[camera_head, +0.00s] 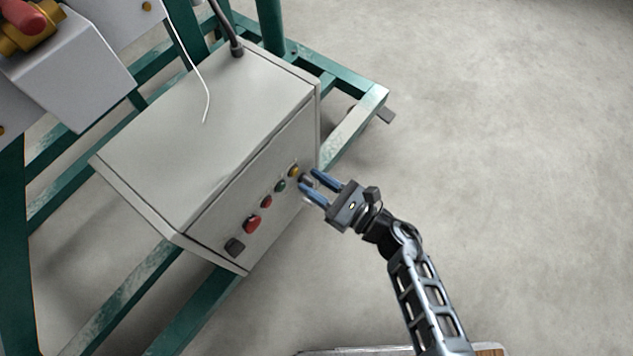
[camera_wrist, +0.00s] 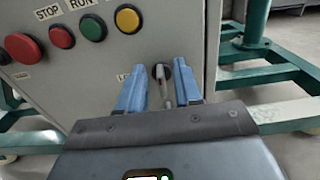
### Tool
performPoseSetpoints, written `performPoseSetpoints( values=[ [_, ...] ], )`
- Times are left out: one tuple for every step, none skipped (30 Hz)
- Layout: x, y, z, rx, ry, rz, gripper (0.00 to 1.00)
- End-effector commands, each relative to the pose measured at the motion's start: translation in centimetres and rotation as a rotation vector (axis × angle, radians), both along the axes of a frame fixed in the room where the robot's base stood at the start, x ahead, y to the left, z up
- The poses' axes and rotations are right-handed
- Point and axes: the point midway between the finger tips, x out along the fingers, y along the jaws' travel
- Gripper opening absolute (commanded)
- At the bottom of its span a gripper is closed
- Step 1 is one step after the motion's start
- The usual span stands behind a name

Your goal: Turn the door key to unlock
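The grey control box (camera_head: 210,140) has a front panel with a key (camera_wrist: 163,76) in a dark round lock near the panel's right edge. The gripper is open and holds nothing. In the head view the fingertips partly cover the lock.
A yellow button (camera_wrist: 128,19), a green button (camera_wrist: 93,27), a red button (camera_wrist: 61,36) and a larger red knob (camera_wrist: 22,48) lie left of the lock. A green frame (camera_head: 355,125) surrounds the box. The floor (camera_head: 500,150) to the right is clear.

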Motion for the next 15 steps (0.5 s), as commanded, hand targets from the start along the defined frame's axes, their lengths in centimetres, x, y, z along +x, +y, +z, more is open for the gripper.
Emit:
performPoseSetpoints(
  values=[
    [-0.01, -0.01, 0.00, 0.000, 0.000, 0.000, 0.34],
    [-0.01, -0.02, 0.00, 0.000, 0.000, 0.000, 0.33],
    [-0.01, -0.02, 0.01, 0.000, 0.000, 0.000, 0.29],
    [-0.01, -0.02, 0.01, 0.000, 0.000, 0.000, 0.26],
    [-0.02, -0.02, 0.01, 0.000, 0.000, 0.000, 0.23],
    [-0.02, -0.02, 0.01, 0.000, 0.000, 0.000, 0.20],
    [-0.02, -0.02, 0.01, 0.000, 0.000, 0.000, 0.17],
    [-0.02, -0.02, 0.01, 0.000, 0.000, 0.000, 0.14],
    [-0.02, -0.03, 0.01, 0.000, 0.000, 0.000, 0.10],
    [-0.02, -0.03, 0.01, 0.000, 0.000, 0.000, 0.07],
    [-0.02, -0.03, 0.01, 0.000, 0.000, 0.000, 0.04],
    [-0.02, -0.03, 0.01, 0.000, 0.000, 0.000, 0.01],
    [-0.02, -0.03, 0.01, 0.000, 0.000, 0.000, 0.00],
    [-0.02, -0.03, 0.01, 0.000, 0.000, 0.000, 0.00],
    [-0.02, -0.03, 0.01, 0.000, 0.000, 0.000, 0.00]
  ],
)
